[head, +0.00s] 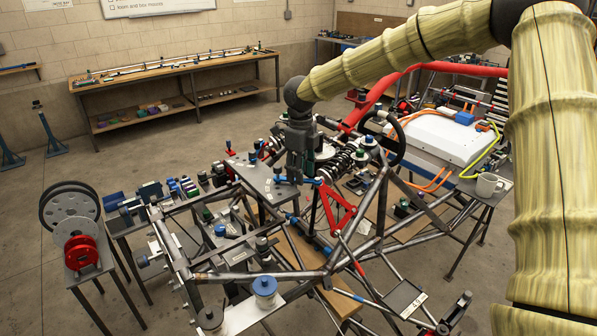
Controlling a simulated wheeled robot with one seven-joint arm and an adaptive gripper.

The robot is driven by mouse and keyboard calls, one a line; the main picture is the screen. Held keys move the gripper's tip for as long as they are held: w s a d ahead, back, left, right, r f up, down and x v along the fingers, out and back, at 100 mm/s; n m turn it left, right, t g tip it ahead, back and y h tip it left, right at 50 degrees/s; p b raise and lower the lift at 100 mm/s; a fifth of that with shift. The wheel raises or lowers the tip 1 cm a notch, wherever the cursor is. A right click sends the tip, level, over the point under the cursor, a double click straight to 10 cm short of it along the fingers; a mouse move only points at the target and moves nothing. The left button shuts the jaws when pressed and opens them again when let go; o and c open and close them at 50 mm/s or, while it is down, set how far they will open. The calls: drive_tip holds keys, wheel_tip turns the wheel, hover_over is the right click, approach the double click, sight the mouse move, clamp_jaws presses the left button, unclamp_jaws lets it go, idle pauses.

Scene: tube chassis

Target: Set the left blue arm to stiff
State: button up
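My gripper (294,176) hangs down from the wrist at the middle of the head view, over the tube chassis (300,275). A small blue piece shows at its lower left (279,180) and another blue piece at its lower right (313,181). I cannot tell whether these are two blue arms or one part passing behind the fingers, nor how stiff either is set. The fingertips are close to the blue pieces in the picture; contact cannot be made out. The finger gap is too small and dark to read.
A coil-over spring (343,163) and a red wishbone (338,209) are close right of my gripper. A metal plate (256,178) lies to its left.

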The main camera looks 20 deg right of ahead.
drive_tip(key=shift+a, duration=0.1)
drive_tip(key=shift+r, duration=0.2)
wheel_tip(320, 180, up, 12)
drive_tip(key=shift+f, duration=0.25)
idle(0.7)
